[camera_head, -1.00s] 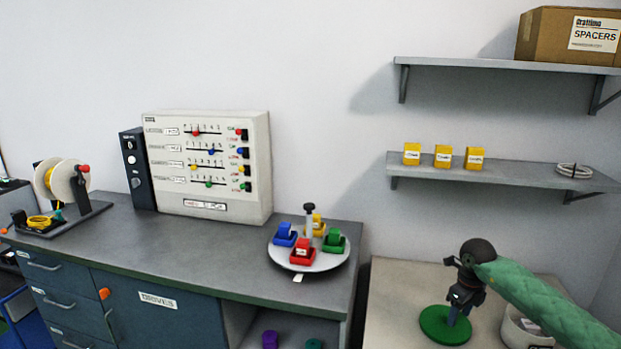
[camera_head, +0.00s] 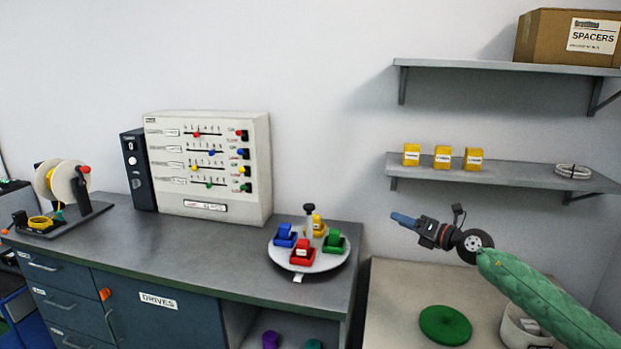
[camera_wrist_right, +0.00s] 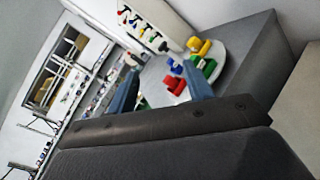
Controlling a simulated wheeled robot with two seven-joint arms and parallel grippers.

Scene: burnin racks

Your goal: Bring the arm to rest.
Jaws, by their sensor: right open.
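My right gripper (camera_head: 404,219) is raised in the air above the right-hand table, in front of the bare wall, and points left. Its two blue fingers show apart and empty in the right wrist view (camera_wrist_right: 160,92). My right arm in its green sleeve comes in from the lower right. My left gripper is in neither view.
A round turntable (camera_head: 324,262) with blue, red, green and yellow blocks stands at the grey bench's right end. A green disc (camera_head: 445,325) and a white bin (camera_head: 522,328) are on the right-hand table (camera_head: 390,290). A shelf (camera_head: 510,174) with yellow boxes is above.

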